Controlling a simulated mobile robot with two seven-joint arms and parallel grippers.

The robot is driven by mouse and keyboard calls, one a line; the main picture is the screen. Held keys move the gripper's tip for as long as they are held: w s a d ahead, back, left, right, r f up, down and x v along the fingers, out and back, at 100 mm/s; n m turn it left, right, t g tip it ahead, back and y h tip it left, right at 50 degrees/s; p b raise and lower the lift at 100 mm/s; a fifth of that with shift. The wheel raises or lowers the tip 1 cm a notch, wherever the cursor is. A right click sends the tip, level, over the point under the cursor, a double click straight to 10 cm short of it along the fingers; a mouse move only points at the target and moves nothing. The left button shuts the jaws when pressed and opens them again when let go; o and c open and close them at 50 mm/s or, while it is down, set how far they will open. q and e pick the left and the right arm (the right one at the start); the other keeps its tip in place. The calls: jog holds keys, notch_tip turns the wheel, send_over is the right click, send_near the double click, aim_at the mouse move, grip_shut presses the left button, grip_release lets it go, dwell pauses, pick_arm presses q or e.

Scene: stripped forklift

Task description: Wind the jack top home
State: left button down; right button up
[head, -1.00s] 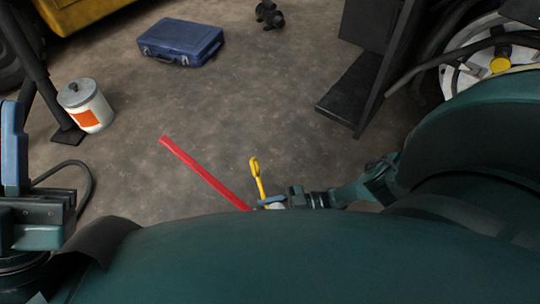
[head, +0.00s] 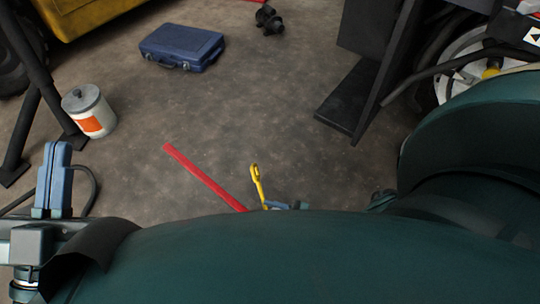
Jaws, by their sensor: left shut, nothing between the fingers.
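A long red bar (head: 203,177) slants over the floor in the middle, its near end hidden behind my own body. Just right of it a yellow piece with a looped end (head: 257,182) stands up, its lower end close to the bar. The jack body and its top are not clearly seen. My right gripper (head: 281,206) shows only as a small blue-grey bit beside the foot of the yellow piece. I cannot tell whether it touches it. My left gripper (head: 56,178) is at the left edge, pointing up, its blue fingers together and empty, far from the red bar.
A white can with an orange label (head: 90,112) stands beyond my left gripper, by dark stand legs. A blue case (head: 181,47) lies at the back. A black upright frame with a foot plate (head: 352,108) stands right.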

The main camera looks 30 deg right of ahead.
jog(key=shift+r+m+t+h, duration=0.15)
jog(key=shift+m+t+h, duration=0.15)
jog(key=shift+h, duration=0.1)
jog(key=o, duration=1)
jog(key=v, duration=1.3)
jog(key=shift+d, duration=0.1)
